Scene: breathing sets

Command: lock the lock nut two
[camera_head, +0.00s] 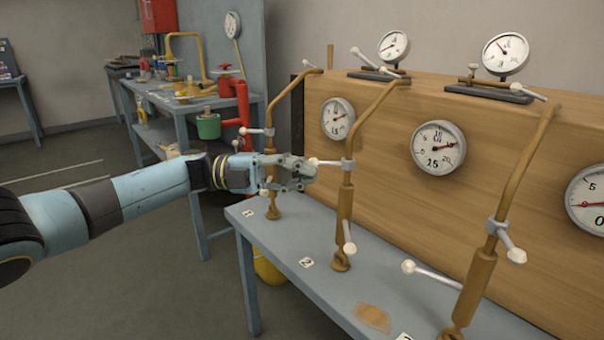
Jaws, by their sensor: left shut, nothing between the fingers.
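The middle brass pipe stand (344,205) stands on the grey-blue bench behind a card marked 2 (306,262). A grey collar (347,165) sits high on it, with a short lever pointing left to a white knob (313,162). This collar looks like lock nut two, though no label on it shows. A second lever with a white knob (349,249) hangs lower on the stand. My left gripper (308,174) is shut and empty, with its fingertips at or just below the upper white knob. I cannot tell whether they touch. My right gripper is out of view.
The left stand (272,150) rises behind my left gripper, and the right stand (478,275) is nearer, with levers sticking out. A wooden panel (390,130) with round gauges backs the bench (290,240). Open floor lies left of the bench.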

